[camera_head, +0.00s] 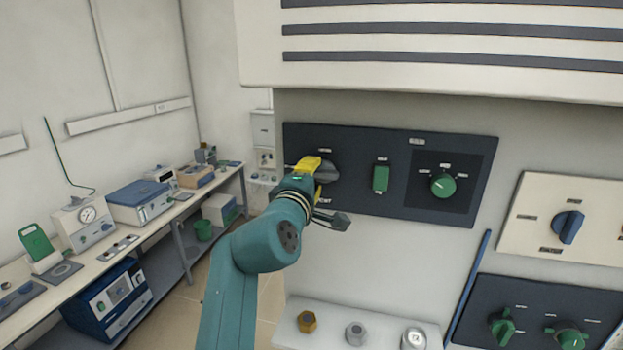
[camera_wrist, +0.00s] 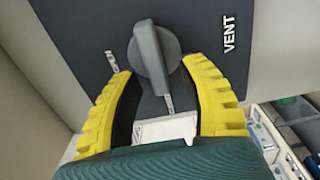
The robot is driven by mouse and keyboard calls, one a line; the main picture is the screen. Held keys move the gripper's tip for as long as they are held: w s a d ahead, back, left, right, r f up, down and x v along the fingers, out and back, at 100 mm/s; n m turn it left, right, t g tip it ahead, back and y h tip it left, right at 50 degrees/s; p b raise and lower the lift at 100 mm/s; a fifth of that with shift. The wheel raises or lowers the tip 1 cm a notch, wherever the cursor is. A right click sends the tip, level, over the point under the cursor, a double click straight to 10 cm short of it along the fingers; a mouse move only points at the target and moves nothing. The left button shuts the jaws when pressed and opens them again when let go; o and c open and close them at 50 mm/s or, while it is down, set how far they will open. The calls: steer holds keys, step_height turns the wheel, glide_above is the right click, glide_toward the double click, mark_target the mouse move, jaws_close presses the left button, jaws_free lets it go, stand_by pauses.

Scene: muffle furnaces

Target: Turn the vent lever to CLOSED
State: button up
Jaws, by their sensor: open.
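The vent lever (camera_wrist: 150,55) is a grey bar on a round grey base, mounted on a dark panel (camera_wrist: 85,30). In the wrist view the bar points up and down the picture, tilted slightly. The word VENT (camera_wrist: 229,34) stands on the panel to its right. Small position labels beside the lever are too small to read. My gripper (camera_wrist: 157,70) has yellow ribbed fingers, open, one on each side of the lever, with gaps visible. In the head view my gripper (camera_head: 320,176) is at the left end of the panel and partly hides the lever (camera_head: 329,171).
On the same panel are a green rocker switch (camera_head: 381,178) and a green dial (camera_head: 443,185). To the right are a cream panel with a blue knob (camera_head: 567,227) and a dark panel with green knobs (camera_head: 502,327). A ledge (camera_head: 375,320) with small knobs lies below. A bench (camera_head: 130,232) with instruments stands left.

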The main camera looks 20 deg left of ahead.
steer(key=s+d, duration=0.1)
steer(key=s, duration=1.1)
steer(key=shift+d, duration=0.35)
steer(key=w+d+f+m+h, duration=0.2)
steer(key=w+d+f+h, duration=0.1)
steer(key=d, duration=0.7)
steer(key=s+d+m+t+h, duration=0.1)
steer(key=s+d+m+h, duration=0.35)
steer(key=d, duration=1.15)
steer(key=s+d+r+m+t+y, duration=0.1)
steer(key=s+r+m+y, duration=0.1)
steer(key=s+m, duration=0.5)
steer(key=s+d+r+m+t+y, duration=0.1)
steer(key=s+r+m+t+y, duration=0.1)
steer(key=s+m, duration=0.4)
steer(key=s+r, duration=0.1)
steer(key=s, duration=0.2)
steer(key=shift+r+m, duration=0.25)
steer(key=shift+m, duration=0.1)
